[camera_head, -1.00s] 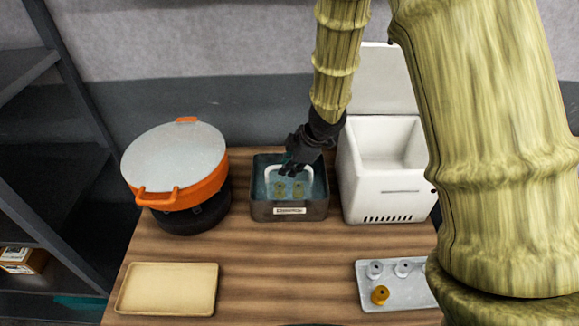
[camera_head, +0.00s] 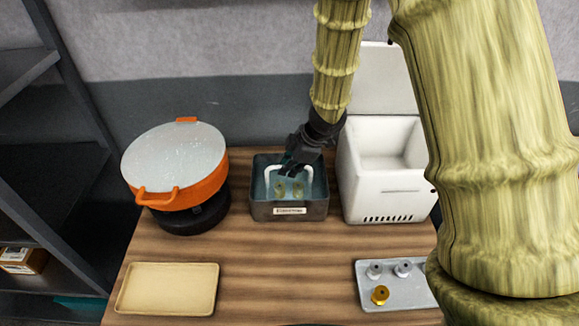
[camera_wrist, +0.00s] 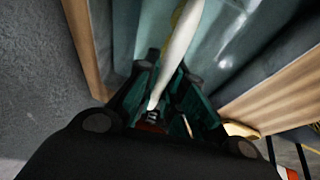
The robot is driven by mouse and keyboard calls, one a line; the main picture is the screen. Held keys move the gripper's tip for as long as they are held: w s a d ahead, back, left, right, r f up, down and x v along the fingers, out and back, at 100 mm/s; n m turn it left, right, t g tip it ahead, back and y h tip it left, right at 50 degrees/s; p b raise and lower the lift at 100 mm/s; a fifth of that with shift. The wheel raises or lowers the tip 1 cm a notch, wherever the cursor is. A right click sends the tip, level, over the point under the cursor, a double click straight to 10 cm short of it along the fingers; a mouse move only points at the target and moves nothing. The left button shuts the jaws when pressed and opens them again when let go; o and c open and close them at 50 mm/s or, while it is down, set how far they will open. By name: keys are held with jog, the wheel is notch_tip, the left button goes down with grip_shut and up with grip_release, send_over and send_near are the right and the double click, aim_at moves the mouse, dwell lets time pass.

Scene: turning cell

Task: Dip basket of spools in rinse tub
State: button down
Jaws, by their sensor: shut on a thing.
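The rinse tub (camera_head: 262,210) is a grey metal box with a label on its front, in the middle of the table in the head view. The basket's white handle (camera_head: 309,176) stands up inside it, with yellowish spools (camera_head: 298,189) below. The basket's lower part is hard to make out in the bluish tub. My gripper (camera_head: 290,168) reaches down over the tub and is shut on the handle's top. In the wrist view the white handle (camera_wrist: 180,45) runs between my green fingers (camera_wrist: 160,110).
An orange pot (camera_head: 205,190) on a dark base stands left of the tub. A white open-lidded box (camera_head: 388,190) stands close at right. A tan tray (camera_head: 168,290) lies front left, and a pale tray (camera_head: 410,295) with spools front right.

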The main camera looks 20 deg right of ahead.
jog(key=shift+r, duration=0.15)
jog(key=shift+r+p, duration=4.9)
jog(key=shift+p, duration=0.95)
jog(key=shift+r+p, duration=0.5)
jog(key=shift+r, duration=0.85)
jog(key=shift+r, duration=1.35)
jog(key=shift+f, duration=0.1)
